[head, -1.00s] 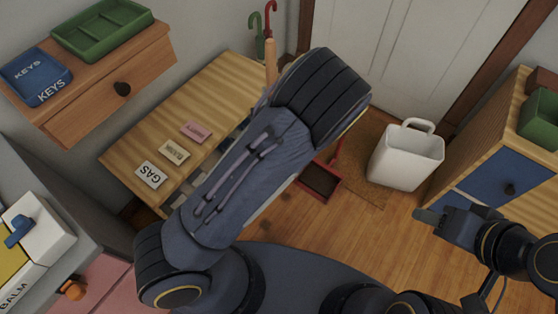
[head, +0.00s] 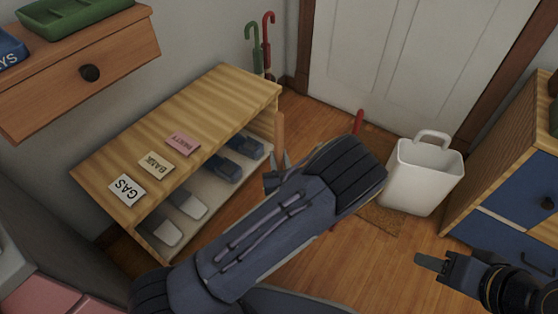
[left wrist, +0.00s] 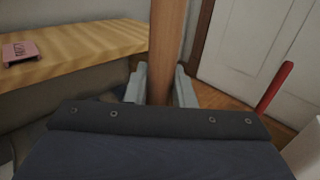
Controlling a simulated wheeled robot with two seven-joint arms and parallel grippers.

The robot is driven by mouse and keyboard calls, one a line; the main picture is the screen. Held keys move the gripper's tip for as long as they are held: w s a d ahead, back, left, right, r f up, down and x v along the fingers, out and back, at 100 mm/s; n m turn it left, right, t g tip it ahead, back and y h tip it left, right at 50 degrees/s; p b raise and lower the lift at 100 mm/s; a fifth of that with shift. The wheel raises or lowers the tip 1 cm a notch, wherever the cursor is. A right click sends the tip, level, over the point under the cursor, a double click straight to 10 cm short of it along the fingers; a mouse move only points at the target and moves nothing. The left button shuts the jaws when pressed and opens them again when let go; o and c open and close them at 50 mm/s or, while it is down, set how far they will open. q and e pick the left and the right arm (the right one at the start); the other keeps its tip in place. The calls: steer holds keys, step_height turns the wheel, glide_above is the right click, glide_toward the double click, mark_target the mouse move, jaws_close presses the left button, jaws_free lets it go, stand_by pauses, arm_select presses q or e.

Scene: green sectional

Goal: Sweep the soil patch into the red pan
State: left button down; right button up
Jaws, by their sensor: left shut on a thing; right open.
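My left gripper (head: 279,168) is shut on an upright wooden handle (head: 279,135), by the open front of the shelf bench. The left wrist view shows the handle (left wrist: 167,45) between the fingers (left wrist: 161,88); its lower end is hidden. The red pan is mostly hidden behind my left arm; its red handle (head: 360,121) sticks up beyond the arm, and it also shows at right in the left wrist view (left wrist: 273,88). The soil patch is hidden from both views now. My right gripper (head: 432,262) is open and empty over the floor at lower right.
The wooden bench (head: 215,105) carries several cards and has shoes on its lower shelf. A blue-fronted cabinet (head: 505,205) is at right. Umbrellas (head: 267,45) stand in the back corner.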

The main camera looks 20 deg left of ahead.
arm_select(q)
steer(key=shift+r, duration=0.15)
step_height(320, 180, down, 7)
steer(key=b, duration=0.5)
steer(key=c, duration=1.8)
jaws_free()
jaws_close()
